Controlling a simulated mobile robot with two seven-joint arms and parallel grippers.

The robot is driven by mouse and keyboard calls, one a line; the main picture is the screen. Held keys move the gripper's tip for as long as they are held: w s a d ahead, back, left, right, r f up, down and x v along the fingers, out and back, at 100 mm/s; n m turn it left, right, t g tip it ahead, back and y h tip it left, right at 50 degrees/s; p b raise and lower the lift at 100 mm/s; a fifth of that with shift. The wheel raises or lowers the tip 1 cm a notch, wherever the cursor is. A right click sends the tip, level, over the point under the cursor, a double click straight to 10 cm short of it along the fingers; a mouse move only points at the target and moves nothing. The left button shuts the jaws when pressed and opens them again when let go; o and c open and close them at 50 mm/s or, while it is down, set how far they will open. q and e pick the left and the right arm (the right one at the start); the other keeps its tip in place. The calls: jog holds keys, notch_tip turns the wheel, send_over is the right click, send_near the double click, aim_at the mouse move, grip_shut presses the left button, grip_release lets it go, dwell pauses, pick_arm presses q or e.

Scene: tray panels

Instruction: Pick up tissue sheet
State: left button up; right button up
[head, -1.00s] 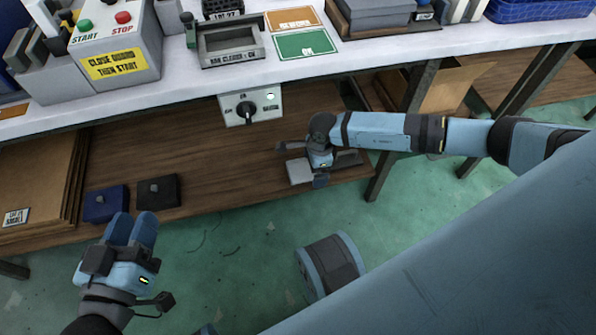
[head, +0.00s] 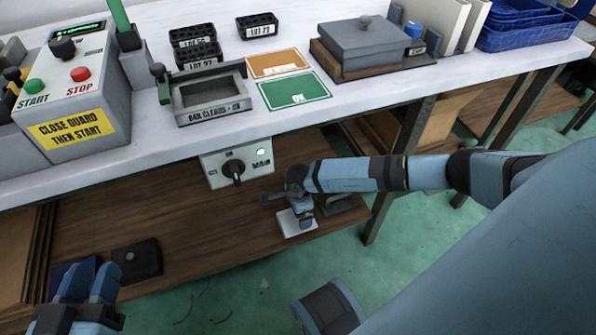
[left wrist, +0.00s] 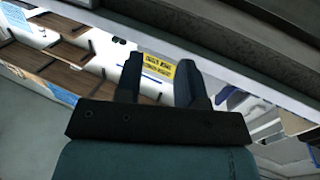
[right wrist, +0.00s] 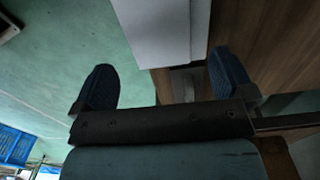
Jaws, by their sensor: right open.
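I cannot make out a loose tissue sheet for certain. A pale white block (head: 291,224) sits near the front edge of the lower wooden shelf; it may be a tissue pack. It also shows in the right wrist view (right wrist: 163,30), beyond and between the fingertips, with no finger seen touching it. My right gripper (right wrist: 162,82) is open and empty; in the head view it is at the block and partly hides it. My left gripper (head: 89,283) is open and empty at the lower left, in front of the shelf.
A dark block (head: 138,259) and a blue block (head: 70,277) lie on the shelf (head: 190,240) at left. A switch box (head: 237,166) hangs under the bench edge above. A table leg (head: 381,215) stands right of my right gripper. The bench top holds a press box (head: 75,95) and trays.

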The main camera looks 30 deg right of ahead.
aim_at(289, 224)
jog(key=shift+f+b, duration=0.3)
jog(key=shift+f, duration=0.2)
jog(key=f, duration=0.1)
jog(key=f+b, duration=0.2)
jog(key=shift+s+a+f, duration=0.1)
jog(key=shift+a+f, duration=0.15)
jog(key=shift+f, duration=0.15)
jog(key=shift+f+b, duration=0.25)
jog(key=shift+b, duration=0.1)
jog(key=shift+r, duration=0.1)
jog(key=c, duration=0.8)
pick_arm(q)
jog(key=shift+w+a+m+t+h, duration=0.3)
jog(key=shift+w+a+m+t, duration=0.3)
jog(key=shift+m, duration=0.5)
pick_arm(e)
jog(key=shift+o, duration=0.2)
